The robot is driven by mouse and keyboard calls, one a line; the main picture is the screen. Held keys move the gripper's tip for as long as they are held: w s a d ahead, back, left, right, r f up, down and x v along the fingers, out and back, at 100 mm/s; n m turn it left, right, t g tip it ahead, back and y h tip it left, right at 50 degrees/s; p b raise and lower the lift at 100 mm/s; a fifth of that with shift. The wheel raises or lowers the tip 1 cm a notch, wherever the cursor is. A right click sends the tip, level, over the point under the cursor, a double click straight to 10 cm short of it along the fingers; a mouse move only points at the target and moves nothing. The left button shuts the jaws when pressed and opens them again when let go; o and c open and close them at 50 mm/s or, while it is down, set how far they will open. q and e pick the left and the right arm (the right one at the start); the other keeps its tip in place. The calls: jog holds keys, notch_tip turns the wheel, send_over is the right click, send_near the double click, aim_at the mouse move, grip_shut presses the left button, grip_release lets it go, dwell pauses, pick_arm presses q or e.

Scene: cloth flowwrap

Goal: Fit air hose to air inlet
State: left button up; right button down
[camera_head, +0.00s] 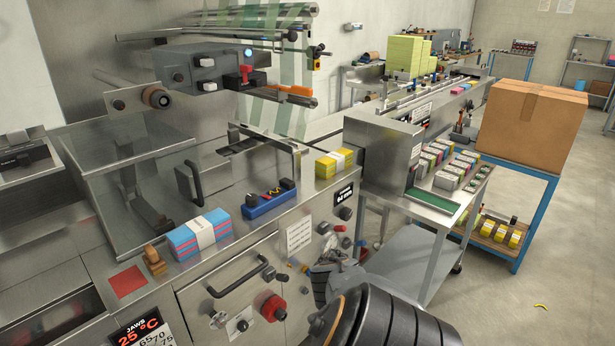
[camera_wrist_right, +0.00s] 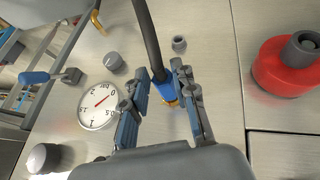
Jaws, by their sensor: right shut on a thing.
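The air hose shows in the right wrist view as a black tube (camera_wrist_right: 148,38) with a blue end fitting (camera_wrist_right: 163,87) and a brass-coloured tip. My right gripper (camera_wrist_right: 160,84) is shut on this fitting, with a finger on each side. The tip points at the steel panel; whether it touches is hidden. A small grey round socket (camera_wrist_right: 179,44) is on the panel beside the hose; I cannot tell whether it is the air inlet. In the head view my right gripper (camera_head: 335,268) is at the machine's front, partly hidden by my arm. My left gripper is not in view.
A round pressure gauge (camera_wrist_right: 97,103), grey knobs (camera_wrist_right: 114,62) and a large red knob (camera_wrist_right: 285,65) surround the gripper on the panel. In the head view, a door handle (camera_head: 240,277) is to the left and a steel trolley (camera_head: 400,262) to the right.

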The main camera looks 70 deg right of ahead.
jog(key=shift+w+d, duration=0.1)
jog(key=shift+w, duration=0.15)
dwell(0.7)
jog(key=c, duration=1)
grip_release()
grip_shut()
jog(key=shift+f+b, duration=0.1)
jog(key=shift+b, duration=0.3)
jog(key=y+b, duration=0.1)
jog(key=b, duration=0.2)
jog(key=t+y+b, duration=0.1)
jog(key=b, duration=0.3)
jog(key=d+m+y+b, duration=0.1)
jog(key=y+b, duration=0.1)
jog(key=b, duration=0.1)
jog(key=shift+s+f+t, duration=0.15)
jog(key=shift+t, duration=0.25)
jog(key=shift+b, duration=0.5)
jog(key=shift+a+r, duration=0.1)
jog(key=shift+r, duration=0.25)
grip_release()
jog(key=shift+c, duration=0.4)
